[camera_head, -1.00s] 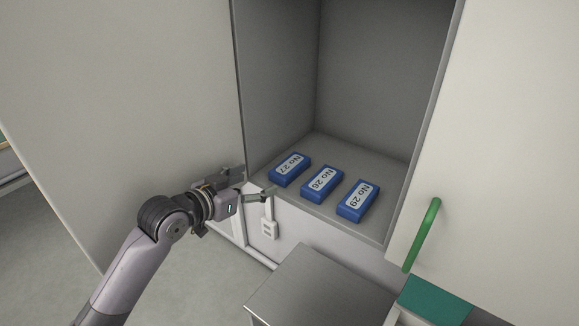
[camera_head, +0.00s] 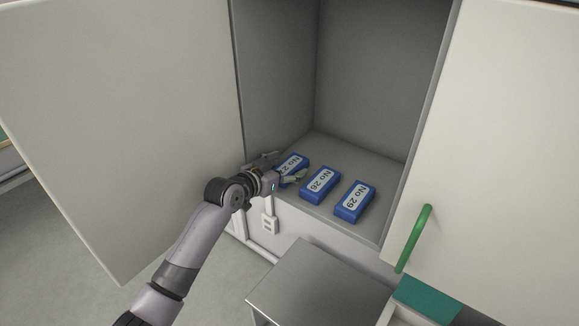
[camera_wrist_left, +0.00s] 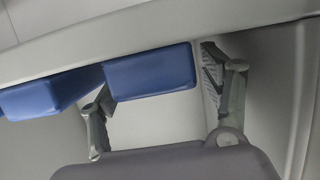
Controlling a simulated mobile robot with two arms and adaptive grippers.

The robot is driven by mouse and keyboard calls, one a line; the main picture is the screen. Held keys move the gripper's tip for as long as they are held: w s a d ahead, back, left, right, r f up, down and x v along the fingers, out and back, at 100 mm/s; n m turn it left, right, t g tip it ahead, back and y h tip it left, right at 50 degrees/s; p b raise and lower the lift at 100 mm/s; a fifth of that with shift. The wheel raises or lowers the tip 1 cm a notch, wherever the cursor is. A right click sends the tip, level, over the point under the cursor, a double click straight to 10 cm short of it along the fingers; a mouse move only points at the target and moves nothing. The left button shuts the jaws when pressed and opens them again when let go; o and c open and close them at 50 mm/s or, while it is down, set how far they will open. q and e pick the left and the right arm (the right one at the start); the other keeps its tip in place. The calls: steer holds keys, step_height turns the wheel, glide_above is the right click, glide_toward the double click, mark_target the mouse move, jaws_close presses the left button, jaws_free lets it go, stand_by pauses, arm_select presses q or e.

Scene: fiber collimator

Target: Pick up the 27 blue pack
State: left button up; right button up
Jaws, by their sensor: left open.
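The blue pack with the No 27 label (camera_head: 293,163) lies at the left of a row on the cabinet shelf, its label partly covered by my gripper. My left gripper (camera_head: 289,168) is open at the front end of this pack, one finger on either side. In the left wrist view the No 27 pack (camera_wrist_left: 150,72) shows between the two spread fingers (camera_wrist_left: 158,82). I cannot tell whether either finger touches it. The middle blue pack (camera_head: 320,185) lies just right of the gripper, and also shows in the wrist view (camera_wrist_left: 40,95). My right gripper is not in view.
The blue No 29 pack (camera_head: 355,201) lies at the right of the row. The cabinet's left wall stands close beside my gripper. An open door (camera_head: 130,120) is at the left, and a door with a green handle (camera_head: 413,240) at the right. A metal-topped unit (camera_head: 315,285) stands below.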

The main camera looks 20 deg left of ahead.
arm_select(q)
steer(key=c, duration=1.2)
